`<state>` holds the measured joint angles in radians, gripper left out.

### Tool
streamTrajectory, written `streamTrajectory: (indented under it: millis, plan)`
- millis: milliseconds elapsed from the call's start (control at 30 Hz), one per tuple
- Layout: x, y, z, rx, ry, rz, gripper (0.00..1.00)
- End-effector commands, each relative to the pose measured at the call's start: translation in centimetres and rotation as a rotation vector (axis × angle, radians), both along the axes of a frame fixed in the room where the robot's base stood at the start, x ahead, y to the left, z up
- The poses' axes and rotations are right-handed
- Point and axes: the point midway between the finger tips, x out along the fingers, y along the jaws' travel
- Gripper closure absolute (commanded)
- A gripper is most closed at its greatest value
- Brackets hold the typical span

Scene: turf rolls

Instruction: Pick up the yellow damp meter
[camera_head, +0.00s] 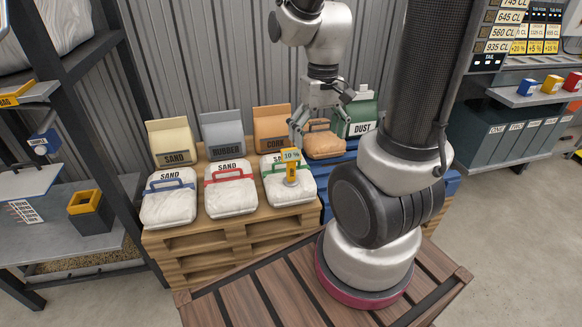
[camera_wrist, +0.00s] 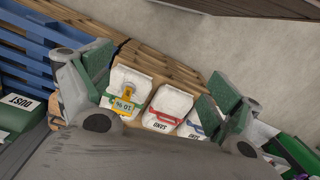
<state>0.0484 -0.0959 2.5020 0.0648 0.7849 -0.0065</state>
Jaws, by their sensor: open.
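The yellow damp meter (camera_head: 291,168) stands on the white sand bag with the green handle (camera_head: 277,186), at the right end of the front row on the wooden pallet. My gripper (camera_head: 322,118) is open and empty, above and right of the meter, near the brown bag on the blue pallet. It also shows in the wrist view (camera_wrist: 155,95). It does not touch the meter.
White bags with red (camera_head: 230,189) and blue (camera_head: 169,200) handles stand left of the meter. Tan, grey, orange and green bags stand behind on the pallets. A brown bag (camera_head: 323,143) lies close under my gripper. A dark shelf (camera_head: 60,215) stands at the left.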

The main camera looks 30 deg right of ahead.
Motion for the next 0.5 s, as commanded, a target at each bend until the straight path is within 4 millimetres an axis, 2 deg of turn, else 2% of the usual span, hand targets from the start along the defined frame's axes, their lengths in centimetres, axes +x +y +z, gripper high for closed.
streamTrajectory:
  millis: [33, 300, 400, 500]
  plan:
    - [1.0, 0.0, -2.3, 0.007, 0.021, -0.015, 0.09]
    - [7.5, -1.0, -13.9, 0.002, -0.057, -0.111, 0.09]
    - [10.0, -1.9, -17.4, -0.023, -0.141, -0.147, 0.09]
    - [13.2, -3.1, -19.2, -0.062, -0.268, -0.174, 0.09]
